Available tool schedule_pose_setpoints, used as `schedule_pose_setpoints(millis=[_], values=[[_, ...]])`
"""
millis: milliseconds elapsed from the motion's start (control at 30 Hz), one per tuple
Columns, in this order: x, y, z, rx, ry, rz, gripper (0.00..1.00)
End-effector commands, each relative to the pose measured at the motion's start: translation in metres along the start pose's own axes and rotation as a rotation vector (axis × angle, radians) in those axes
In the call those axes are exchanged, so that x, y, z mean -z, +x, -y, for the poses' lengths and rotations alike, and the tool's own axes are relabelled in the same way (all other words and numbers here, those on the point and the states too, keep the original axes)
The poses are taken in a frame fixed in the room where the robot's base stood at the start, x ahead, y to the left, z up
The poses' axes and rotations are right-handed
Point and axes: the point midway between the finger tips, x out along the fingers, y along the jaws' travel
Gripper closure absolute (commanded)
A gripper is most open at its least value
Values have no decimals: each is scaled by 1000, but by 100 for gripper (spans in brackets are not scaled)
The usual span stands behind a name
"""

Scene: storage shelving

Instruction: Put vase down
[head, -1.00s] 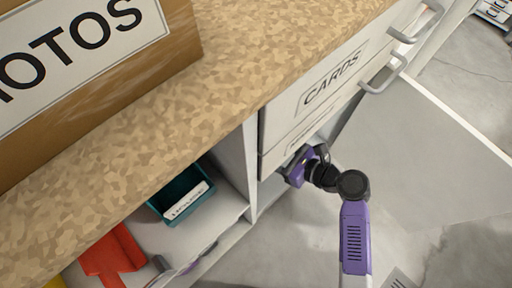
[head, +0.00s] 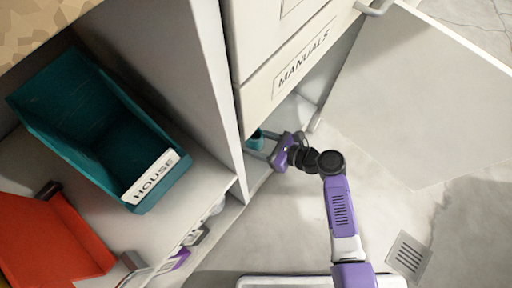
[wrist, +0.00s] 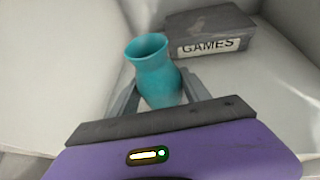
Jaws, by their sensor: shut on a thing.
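The vase (wrist: 154,72) is teal with a flared rim. In the wrist view it stands roughly upright between the fingers of my gripper (wrist: 158,92), which is shut on it. In the head view a small part of the vase (head: 256,139) shows at the mouth of the lower compartment under the MANUALS drawer, with my purple gripper (head: 268,150) at it. Whether the vase's base touches the compartment floor is hidden by the gripper.
A grey box labelled GAMES (wrist: 208,36) is behind the vase, inside the compartment. An open door panel (head: 420,95) is to the right. A teal HOUSE bin (head: 100,135) and a red bin (head: 50,245) sit on the left shelf. Compartment floor (wrist: 225,85) right of the vase looks clear.

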Motion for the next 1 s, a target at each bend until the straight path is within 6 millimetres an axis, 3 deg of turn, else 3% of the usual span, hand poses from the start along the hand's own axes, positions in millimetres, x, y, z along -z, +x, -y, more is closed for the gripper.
schedule_pose_setpoints(millis=[267,667,700,800,1000], values=[[36,15,1,0,1,1,93],[38,16,1,-1,2,0,93],[39,16,1,-1,2,0,39],[38,16,1,-1,1,0,23],[38,16,1,-1,1,0,23]])
